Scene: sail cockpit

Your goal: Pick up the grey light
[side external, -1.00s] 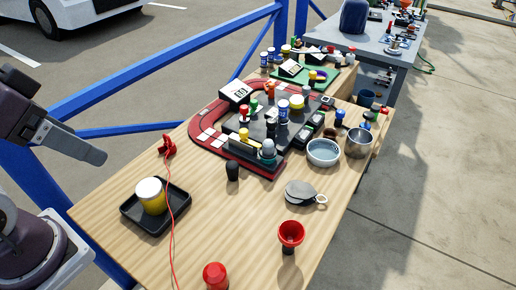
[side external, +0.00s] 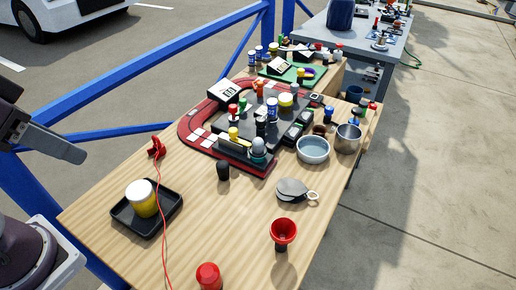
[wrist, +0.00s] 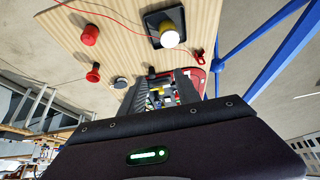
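A grey-domed light (side external: 258,148) with a dark teal base stands upright at the near right corner of the red-edged black board (side external: 262,170) in the side view. A flat grey round piece with a ring (side external: 292,190) lies on the bare wood in front of it. My gripper (side external: 82,156) is at the left edge of the side view, over the left side of the table, well apart from the light. In the wrist view my gripper (wrist: 167,85) shows its two fingers apart with a gap between them, empty. I cannot pick out the light clearly in the wrist view.
Close to the light are a black knob (side external: 223,170), a blue-grey bowl (side external: 313,150) and a metal cup (side external: 348,138). A yellow can with white lid (side external: 140,198) sits in a black tray (side external: 172,212). A red funnel (side external: 284,231) and red cord lie nearer. Blue rails (side external: 120,80) run behind.

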